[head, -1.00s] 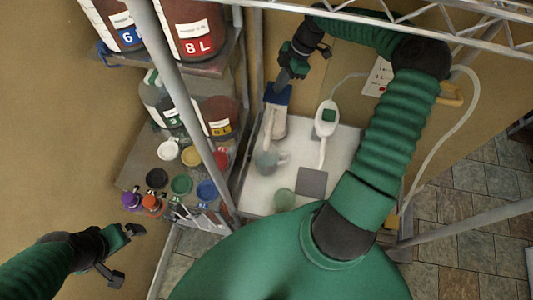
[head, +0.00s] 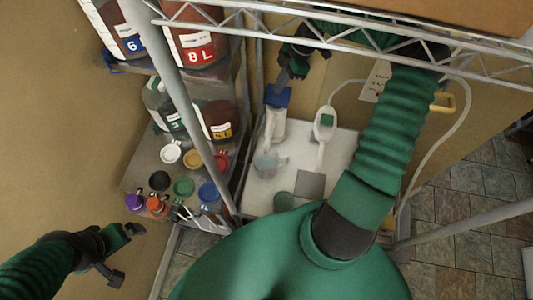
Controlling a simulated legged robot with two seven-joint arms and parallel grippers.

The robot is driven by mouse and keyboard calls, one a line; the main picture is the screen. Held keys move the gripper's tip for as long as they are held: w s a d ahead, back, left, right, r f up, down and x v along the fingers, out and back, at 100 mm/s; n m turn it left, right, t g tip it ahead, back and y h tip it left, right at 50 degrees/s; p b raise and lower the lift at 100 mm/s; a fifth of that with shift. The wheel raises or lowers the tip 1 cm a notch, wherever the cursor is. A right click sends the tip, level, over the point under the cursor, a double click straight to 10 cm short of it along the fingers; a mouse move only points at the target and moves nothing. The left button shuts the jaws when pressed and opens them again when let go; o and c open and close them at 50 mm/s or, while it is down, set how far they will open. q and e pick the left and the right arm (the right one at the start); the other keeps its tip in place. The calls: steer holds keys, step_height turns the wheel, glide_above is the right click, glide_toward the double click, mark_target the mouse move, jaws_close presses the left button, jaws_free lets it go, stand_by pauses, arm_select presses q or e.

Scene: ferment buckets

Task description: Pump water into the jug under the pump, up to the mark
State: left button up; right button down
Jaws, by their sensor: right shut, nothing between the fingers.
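The pump (head: 273,128) is a white upright body with a blue top (head: 277,97), standing on the white worktop. A small translucent grey jug (head: 268,165) stands below its spout, near the front of the pump. The jug's mark and water level are too small to make out. My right gripper (head: 283,83) is shut and empty, pointing down with its fingertips at the blue top; I cannot tell whether they touch it. My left gripper (head: 124,254) is open and empty at the lower left, away from the worktop.
A white handheld device with a green screen (head: 325,122), a grey square pad (head: 310,185) and a green cup (head: 284,202) share the white worktop (head: 342,150). Shelves at left hold large labelled bottles (head: 195,45) and several coloured lids (head: 183,187). A metal truss (head: 330,38) and posts cross the view.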

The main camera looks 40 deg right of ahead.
steer(key=shift+f, duration=0.1)
stand_by(0.5)
steer(key=shift+f+b, duration=1.3)
steer(key=shift+f, duration=0.75)
steer(key=shift+r+p, duration=1.95)
steer(key=shift+r, duration=0.3)
steer(key=shift+f, duration=0.15)
steer(key=shift+f+b, duration=1.2)
steer(key=shift+f, duration=0.85)
step_height(320, 180, up, 4)
steer(key=p, duration=0.3)
steer(key=shift+r+p, duration=0.2)
steer(key=shift+p, duration=0.1)
